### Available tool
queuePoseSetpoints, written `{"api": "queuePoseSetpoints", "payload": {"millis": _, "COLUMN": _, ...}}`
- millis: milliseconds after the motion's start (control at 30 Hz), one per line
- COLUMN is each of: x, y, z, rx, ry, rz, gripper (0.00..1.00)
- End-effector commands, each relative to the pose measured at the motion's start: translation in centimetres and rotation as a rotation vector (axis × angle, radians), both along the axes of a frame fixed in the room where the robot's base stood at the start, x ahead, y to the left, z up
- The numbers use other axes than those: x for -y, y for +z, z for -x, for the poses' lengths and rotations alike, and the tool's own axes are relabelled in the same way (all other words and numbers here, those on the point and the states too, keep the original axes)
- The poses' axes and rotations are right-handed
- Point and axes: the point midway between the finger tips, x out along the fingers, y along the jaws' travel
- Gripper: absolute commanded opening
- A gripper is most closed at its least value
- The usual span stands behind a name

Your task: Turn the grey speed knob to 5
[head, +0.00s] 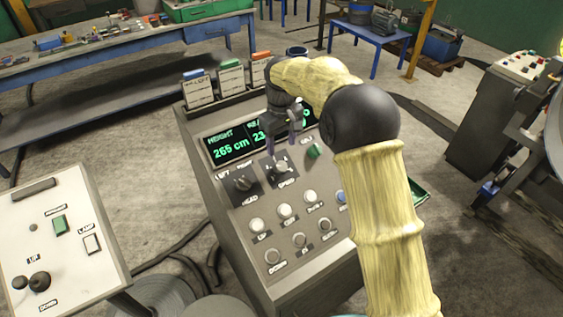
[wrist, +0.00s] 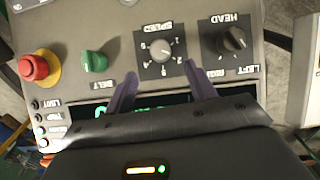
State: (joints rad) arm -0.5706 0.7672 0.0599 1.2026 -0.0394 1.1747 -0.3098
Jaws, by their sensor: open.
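The grey speed knob (wrist: 160,50) sits on a dark square plate marked SPEED, with small numbers around it. The wrist view shows it upside down; its pointer setting is too small to read surely. The knob also shows in the head view (head: 282,167), just below the fingers. My gripper (wrist: 162,73) is open and empty. In the wrist view its two purple fingers are spread, with the knob ahead of the gap between them, apart from both. In the head view my gripper (head: 284,150) hangs over the upper part of the sloping console (head: 205,165).
The black HEAD knob (wrist: 231,40) and green BELT knob (wrist: 95,61) flank the speed plate. A red button (wrist: 36,67) on a yellow base lies beyond the green knob. A height display (head: 231,148) reads 265 cm. Several push buttons fill the lower console. A white control box (head: 65,240) stands left.

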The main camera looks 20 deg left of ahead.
Motion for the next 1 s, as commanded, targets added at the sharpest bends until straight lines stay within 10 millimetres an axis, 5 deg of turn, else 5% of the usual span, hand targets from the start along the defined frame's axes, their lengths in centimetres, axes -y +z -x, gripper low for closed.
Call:
{"api": "queuePoseSetpoints", "payload": {"millis": 500, "x": 0.0, "y": -8.1, "z": 0.1, "rx": -0.003, "ry": 0.0, "rz": 0.002, "gripper": 0.55}}
{"api": "queuePoseSetpoints", "payload": {"millis": 867, "x": 0.0, "y": -8.8, "z": 0.0, "rx": 0.001, "ry": 0.0, "rz": -0.001, "gripper": 0.55}}
{"api": "queuePoseSetpoints", "payload": {"millis": 1000, "x": 0.0, "y": -8.7, "z": 0.0, "rx": 0.0, "ry": 0.0, "rz": 0.0, "gripper": 0.28}}
